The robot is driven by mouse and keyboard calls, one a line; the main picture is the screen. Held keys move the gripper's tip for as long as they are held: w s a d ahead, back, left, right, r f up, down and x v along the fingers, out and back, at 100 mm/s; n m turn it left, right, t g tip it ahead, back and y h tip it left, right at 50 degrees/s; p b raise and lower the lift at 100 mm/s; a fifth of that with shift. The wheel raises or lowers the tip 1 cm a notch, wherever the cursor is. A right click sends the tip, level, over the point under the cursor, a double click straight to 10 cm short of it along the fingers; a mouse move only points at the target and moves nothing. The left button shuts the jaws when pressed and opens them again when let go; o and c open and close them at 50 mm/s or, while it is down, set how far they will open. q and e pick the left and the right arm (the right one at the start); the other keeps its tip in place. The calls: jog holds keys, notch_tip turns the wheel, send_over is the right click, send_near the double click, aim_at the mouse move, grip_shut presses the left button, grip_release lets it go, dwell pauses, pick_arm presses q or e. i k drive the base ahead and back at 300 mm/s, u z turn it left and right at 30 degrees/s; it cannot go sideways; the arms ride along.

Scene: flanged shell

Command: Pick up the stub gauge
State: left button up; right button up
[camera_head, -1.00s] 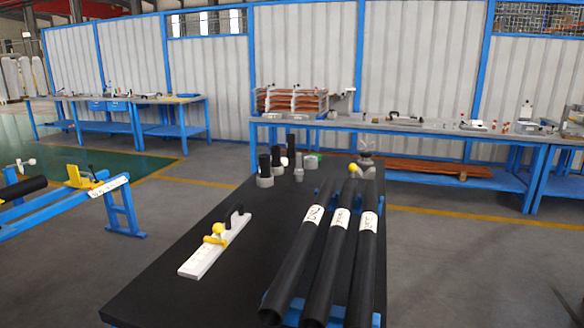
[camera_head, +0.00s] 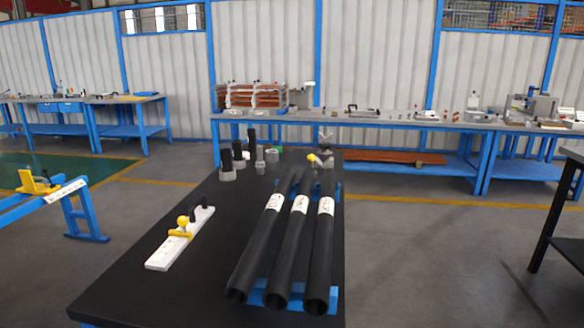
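A long white bar (camera_head: 164,254) with a yellow knobbed clamp (camera_head: 181,230) and a black handle (camera_head: 199,202) lies on the left part of the black table (camera_head: 130,290). It looks like a gauge, but I cannot tell for sure that it is the stub gauge. At the table's far end stand several small grey pieces, some with black upright posts (camera_head: 226,158), and a slim grey piece (camera_head: 260,160). Neither of my grippers is in view.
Three long black tubes (camera_head: 288,250) with white labels lie on blue supports (camera_head: 258,294) along the table's right side. A blue frame (camera_head: 84,212) stands on the left. Another black table (camera_head: 572,252) is at the right edge. Blue workbenches (camera_head: 375,122) line the back wall.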

aim_at(260, 166)
jog(key=z, duration=3.05)
jog(key=i, duration=0.2)
jog(key=u, duration=1.55)
jog(key=i, duration=2.55)
jog(key=u, duration=1.45)
jog(key=i, duration=1.1)
jog(key=u, duration=1.05)
